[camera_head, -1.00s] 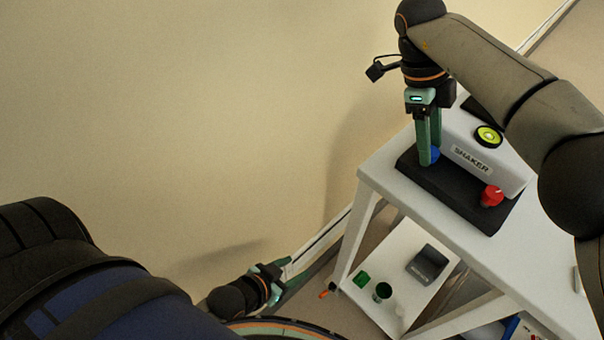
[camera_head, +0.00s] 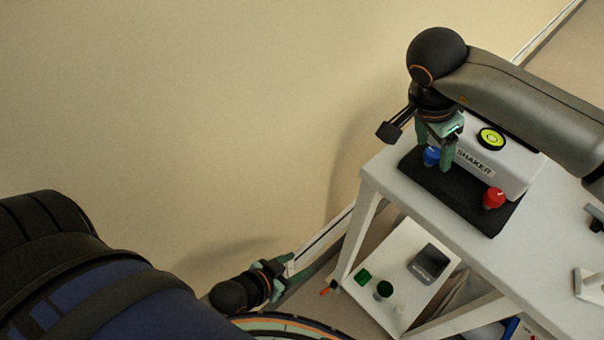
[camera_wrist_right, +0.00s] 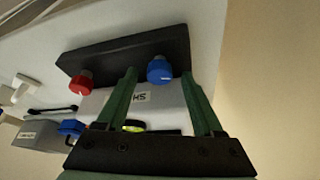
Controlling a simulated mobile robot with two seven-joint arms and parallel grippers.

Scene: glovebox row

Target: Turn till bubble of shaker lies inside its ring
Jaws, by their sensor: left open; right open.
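The white shaker (camera_head: 475,163) stands on a black base (camera_head: 440,195) on the white table. Its round yellow-green bubble level (camera_head: 490,138) is on top; the bubble's place against its ring is too small to tell. A blue knob (camera_head: 431,157) and a red knob (camera_head: 493,198) sit on the front of the base. My right gripper (camera_head: 437,152) is open, its fingers at the blue knob. In the right wrist view the blue knob (camera_wrist_right: 160,70) shows between the spread fingers (camera_wrist_right: 160,80); contact cannot be told. My left gripper (camera_head: 280,276) is open and empty, low beside the table.
The table's lower shelf (camera_head: 395,255) holds a dark grey box (camera_head: 429,264), a green cup (camera_head: 384,289) and a green block (camera_head: 363,277). A plain wall is at the left. In the right wrist view, a grey box (camera_wrist_right: 38,136) and a black tool (camera_wrist_right: 52,110) lie beyond the shaker.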

